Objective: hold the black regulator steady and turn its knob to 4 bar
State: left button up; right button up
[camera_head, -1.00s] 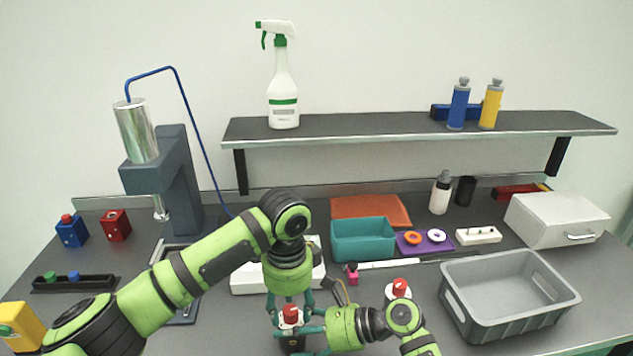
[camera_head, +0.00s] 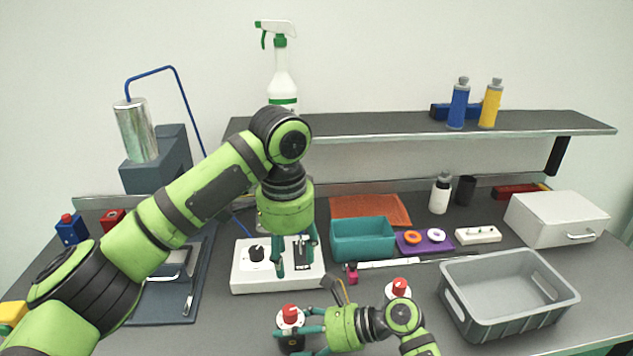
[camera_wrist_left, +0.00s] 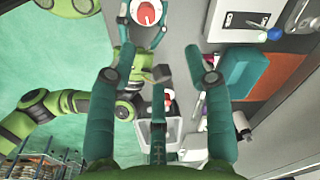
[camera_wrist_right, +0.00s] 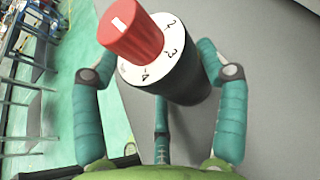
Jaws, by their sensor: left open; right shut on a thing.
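The regulator (camera_head: 290,341) stands upright near the front of the table, with a black body (camera_wrist_right: 188,82), a white numbered dial and a red knob (camera_head: 290,311). In the right wrist view, 2, 3 and 4 show on the dial beside the knob (camera_wrist_right: 130,32). A white mark is on the knob's top; I cannot tell which number it points to. My right gripper (camera_head: 297,341) is shut around the black body from the right. My left gripper (camera_head: 296,266) is open and empty, pointing down above the regulator and apart from the knob. The knob also shows in the left wrist view (camera_wrist_left: 146,12).
A second red knob (camera_head: 399,286) on a white dial stands behind my right wrist, partly hidden. A white box with a black knob (camera_head: 240,280) lies behind my left gripper. A teal bin (camera_head: 362,240) and grey crate (camera_head: 510,310) stand to the right.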

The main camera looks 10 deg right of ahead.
pick_arm(q)
jog(key=w+d+r+t+h, duration=0.25)
jog(key=w+t, duration=0.45)
jog(key=w, duration=0.6)
jog(key=w+d+r+m+t+h, duration=0.1)
jog(key=w+d+r+t, duration=0.3)
jog(key=r, duration=0.5)
jog(key=shift+w+r+m+t+h, duration=0.5)
jog(key=shift+w+t, duration=0.5)
jog(key=shift+w, duration=0.65)
jog(key=shift+f, duration=0.15)
